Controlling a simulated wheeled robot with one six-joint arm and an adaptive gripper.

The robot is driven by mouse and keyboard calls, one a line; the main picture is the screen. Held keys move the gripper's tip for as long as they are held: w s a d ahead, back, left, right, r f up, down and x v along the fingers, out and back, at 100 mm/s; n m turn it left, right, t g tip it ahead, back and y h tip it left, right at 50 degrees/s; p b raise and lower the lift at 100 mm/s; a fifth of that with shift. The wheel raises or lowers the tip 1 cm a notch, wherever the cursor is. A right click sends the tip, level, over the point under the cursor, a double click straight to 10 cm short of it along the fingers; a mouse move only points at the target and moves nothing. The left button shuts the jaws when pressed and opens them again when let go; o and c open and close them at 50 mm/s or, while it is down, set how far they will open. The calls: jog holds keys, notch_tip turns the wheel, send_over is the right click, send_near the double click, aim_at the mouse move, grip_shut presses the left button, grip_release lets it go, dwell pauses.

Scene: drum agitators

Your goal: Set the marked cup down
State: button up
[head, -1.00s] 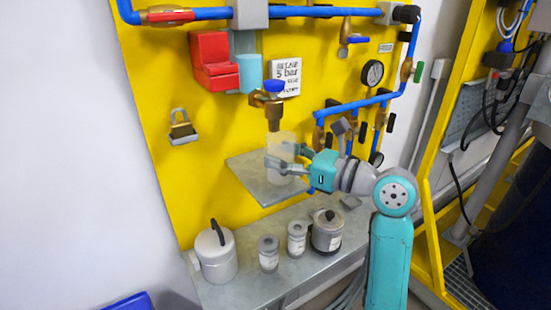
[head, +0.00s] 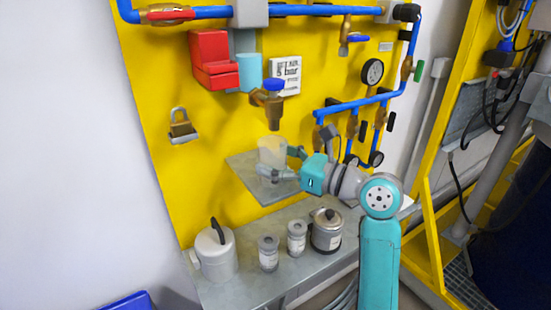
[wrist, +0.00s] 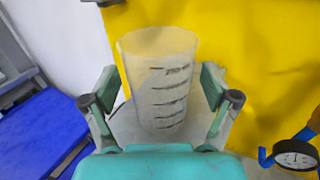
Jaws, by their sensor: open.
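The marked cup (wrist: 160,85) is translucent with dark graduation lines. It stands upright on the grey metal shelf (head: 248,180) fixed to the yellow panel, and it also shows in the head view (head: 271,153). My gripper (head: 281,164) is open, with its fingers near the cup's right side in the head view. In the wrist view my gripper (wrist: 160,103) has one finger on each side of the cup, with a gap visible on both sides. The cup's base is partly hidden by my gripper in the head view.
A brass tap with a blue handle (head: 268,98) hangs above the cup. A lower bench (head: 255,290) carries a lidded canister (head: 216,255), two small jars (head: 268,254) and a pot (head: 326,232). Gauges and blue pipes are at the right of the panel.

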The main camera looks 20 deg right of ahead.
jog(key=shift+r, duration=0.25)
jog(key=v, duration=1.2)
jog(key=shift+d+f, duration=0.1)
